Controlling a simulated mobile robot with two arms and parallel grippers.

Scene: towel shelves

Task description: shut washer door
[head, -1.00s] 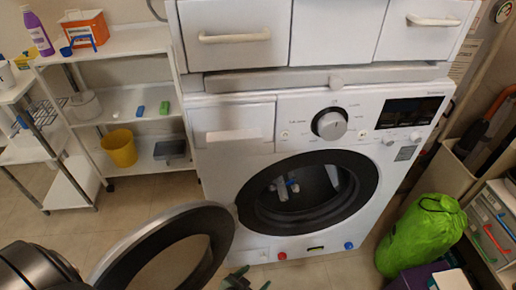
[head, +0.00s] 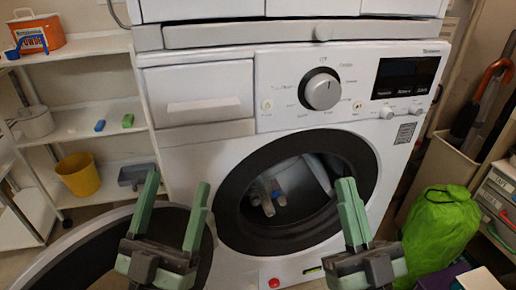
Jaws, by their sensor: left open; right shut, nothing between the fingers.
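The white washer (head: 215,150) faces me, with its round dark opening (head: 256,235) uncovered. Its round door (head: 82,232) stands open, swung out to the left, and shows at the lower left. My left gripper (head: 174,184) is open and empty, with its two green fingers pointing up in front of the door's right part; I cannot tell whether it touches the door. My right gripper (head: 350,182) is shut and empty in front of the opening's lower right edge. A grey and blue item (head: 267,196) shows inside the drum.
A white shelf rack (head: 80,122) with a yellow bucket (head: 78,174) stands at the left. A green bag (head: 440,232) lies at the lower right, near a beige bin (head: 440,165) holding umbrellas.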

